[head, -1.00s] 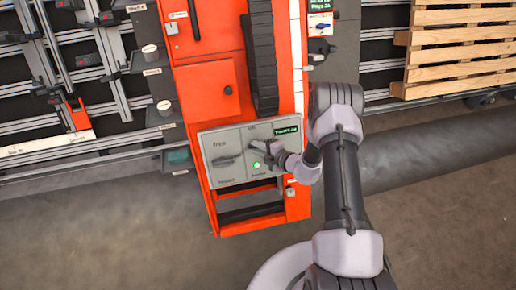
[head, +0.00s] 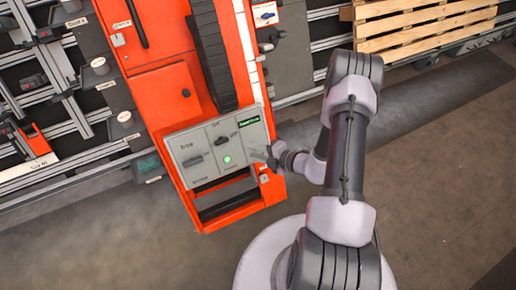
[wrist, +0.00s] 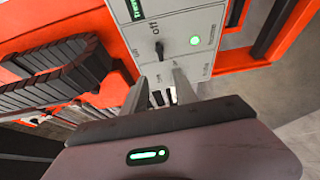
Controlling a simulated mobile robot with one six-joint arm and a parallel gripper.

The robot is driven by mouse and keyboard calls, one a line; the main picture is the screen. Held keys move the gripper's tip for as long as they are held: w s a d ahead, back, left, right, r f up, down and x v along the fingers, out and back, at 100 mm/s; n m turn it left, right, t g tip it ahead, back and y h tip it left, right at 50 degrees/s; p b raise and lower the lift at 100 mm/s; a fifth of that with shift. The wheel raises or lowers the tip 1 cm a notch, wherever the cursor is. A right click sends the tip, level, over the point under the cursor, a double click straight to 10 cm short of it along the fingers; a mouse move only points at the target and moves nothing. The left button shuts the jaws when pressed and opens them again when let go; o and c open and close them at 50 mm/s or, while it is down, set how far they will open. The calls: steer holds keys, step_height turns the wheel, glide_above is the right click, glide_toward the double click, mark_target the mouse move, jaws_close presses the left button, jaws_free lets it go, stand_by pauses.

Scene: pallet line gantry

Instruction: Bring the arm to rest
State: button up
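My gripper (head: 256,153) is at the right edge of the grey control panel (head: 207,173), apart from its knobs. In the wrist view, the two fingers of my gripper (wrist: 160,82) stand apart with nothing between them, so it is open. A dark rotary switch (wrist: 159,50) with an "off" label is just beyond the fingertips; in the head view this switch (head: 222,141) shows clear of my gripper. A lit green lamp (head: 227,159) is below it. My arm is bent, with its elbow raised at the right of the panel.
The panel is on an orange cabinet (head: 160,90). A second knob (head: 193,160) is at the panel's left. Rails with dark fixtures (head: 30,85) are at the left. A wooden pallet (head: 420,25) is at the upper right. The floor (head: 440,150) to the right is bare.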

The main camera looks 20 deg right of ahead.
steer(key=shift+v, duration=0.75)
steer(key=s+a+r+n+g+y+b, duration=0.1)
steer(key=a+r+n+g+y, duration=0.15)
steer(key=a+r+n, duration=0.5)
steer(key=a+r+n+g+y+b, duration=0.1)
steer(key=a+r+n+g+y, duration=0.2)
steer(key=r+n, duration=0.8)
steer(key=s+a+r+n+g+h+b, duration=0.1)
steer(key=s+a+r+n+g+h, duration=0.2)
steer(key=s+n, duration=0.45)
steer(key=s+a+r+n+h+b, duration=0.1)
steer(key=s+a+r+n+h, duration=0.2)
steer(key=s+r+n, duration=0.5)
steer(key=s+d+n+t+h, duration=0.1)
steer(key=n, duration=0.3)
steer(key=d+r+n+t+h, duration=0.1)
steer(key=n, duration=0.3)
steer(key=s+d+r+n+t+h+b, duration=0.1)
steer(key=d+n+h, duration=0.1)
steer(key=n, duration=0.2)
steer(key=shift+s+r, duration=0.15)
steer(key=shift+s, duration=0.15)
